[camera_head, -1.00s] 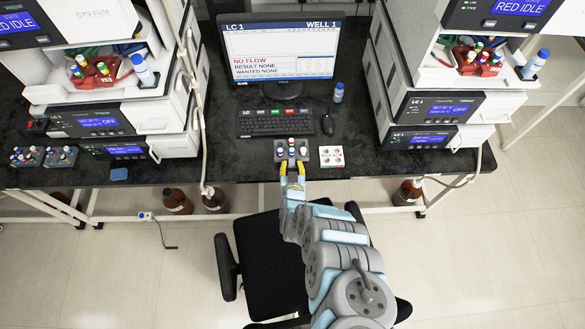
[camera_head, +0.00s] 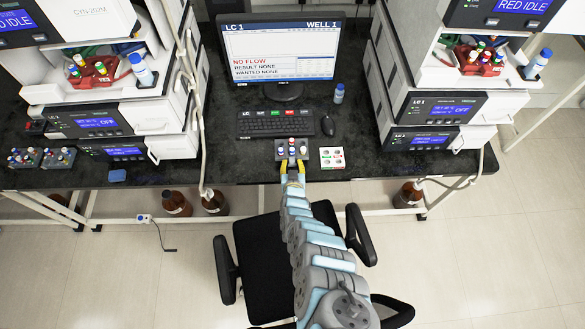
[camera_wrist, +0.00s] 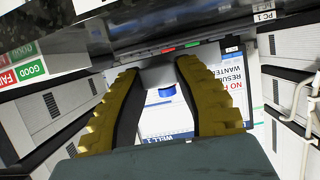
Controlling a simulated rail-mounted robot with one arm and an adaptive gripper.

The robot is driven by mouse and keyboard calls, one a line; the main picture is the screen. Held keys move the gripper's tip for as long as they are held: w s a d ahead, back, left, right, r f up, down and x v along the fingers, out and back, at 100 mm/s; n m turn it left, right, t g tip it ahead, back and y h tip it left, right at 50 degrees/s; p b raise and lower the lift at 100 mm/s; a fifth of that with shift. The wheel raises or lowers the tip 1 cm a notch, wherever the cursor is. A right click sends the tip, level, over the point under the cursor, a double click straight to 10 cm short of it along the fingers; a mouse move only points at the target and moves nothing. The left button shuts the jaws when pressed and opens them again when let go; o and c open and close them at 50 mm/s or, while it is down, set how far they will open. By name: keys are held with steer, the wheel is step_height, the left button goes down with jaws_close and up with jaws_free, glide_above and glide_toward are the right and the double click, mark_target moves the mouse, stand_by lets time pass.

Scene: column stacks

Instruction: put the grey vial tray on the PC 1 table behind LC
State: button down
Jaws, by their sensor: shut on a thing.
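The grey vial tray (camera_head: 280,153) is at the front edge of the black PC 1 table (camera_head: 225,165), in front of the keyboard. It carries a few vials with red, white and blue tops. My gripper (camera_head: 292,164) has its yellow fingers on the tray's near side and is shut on it. In the wrist view my gripper (camera_wrist: 160,85) shows a grey part of the tray (camera_wrist: 155,75) between its fingers, with a blue cap below it. I cannot tell whether the tray touches the table or hangs just above it.
LC 1 units (camera_head: 425,107) flank the table. Two small vial racks (camera_head: 60,158) sit far left. A chair (camera_head: 262,260) is under my arm.

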step_height(320, 180, down, 3)
steer(key=shift+f+b, duration=0.15)
steer(key=shift+b, duration=0.9)
steer(key=c, duration=0.8)
jaws_free()
steer(key=shift+r, duration=0.2)
